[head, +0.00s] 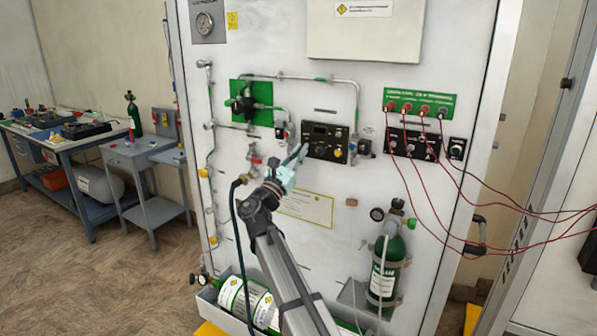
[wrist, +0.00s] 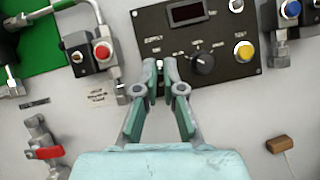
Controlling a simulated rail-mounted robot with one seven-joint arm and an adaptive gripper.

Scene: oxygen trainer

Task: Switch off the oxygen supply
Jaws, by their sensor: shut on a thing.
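The black control panel (head: 325,141) is on the white board, with a small dark display (wrist: 187,12), a black rotary knob (wrist: 203,62) and a yellow button (wrist: 244,51). My gripper (head: 302,150) reaches its left edge. In the wrist view my gripper's fingertips (wrist: 160,66) are close together at the panel's lower left, below a small label that seems to read "SUPPLY". They are shut on a small switch lever there, with only a pale bit showing between the tips. The fingers hide most of the switch, so its position cannot be told.
A red button box (wrist: 102,52) is left of the panel, and a blue button box (wrist: 290,10) is right of it. A red-handled valve (wrist: 45,153) is lower left. A green oxygen cylinder (head: 386,262) stands lower right; red cables (head: 440,180) hang at right.

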